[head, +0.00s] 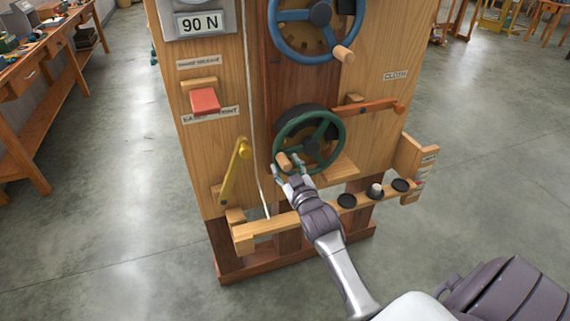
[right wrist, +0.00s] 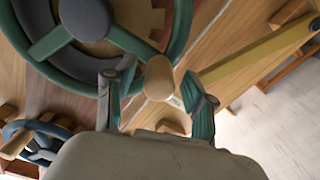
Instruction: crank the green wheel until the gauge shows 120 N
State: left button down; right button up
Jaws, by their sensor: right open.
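The green wheel (head: 343,143) is mounted on the wooden panel, with a round wooden crank knob (head: 284,160) at its lower left. The gauge (head: 200,23) at the panel's upper left reads 90 N. My right gripper (head: 286,171) is at the knob, its fingers open. In the right wrist view the knob (right wrist: 158,78) lies between the two spread fingers of the gripper (right wrist: 158,98), and part of the green wheel (right wrist: 130,42) fills the upper left. I cannot tell whether a finger touches the knob. My left gripper is not in view.
A blue wheel (head: 276,42) with its own knob is above the green one. A red button (head: 205,101), a yellow lever (head: 231,178) and an orange lever (head: 368,107) surround it. A ledge (head: 285,222) with dark round pieces runs below. A workbench (head: 35,75) stands left; the floor between is clear.

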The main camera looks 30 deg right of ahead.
jog(key=shift+w+d, duration=0.1)
jog(key=shift+w, duration=0.5)
grip_shut()
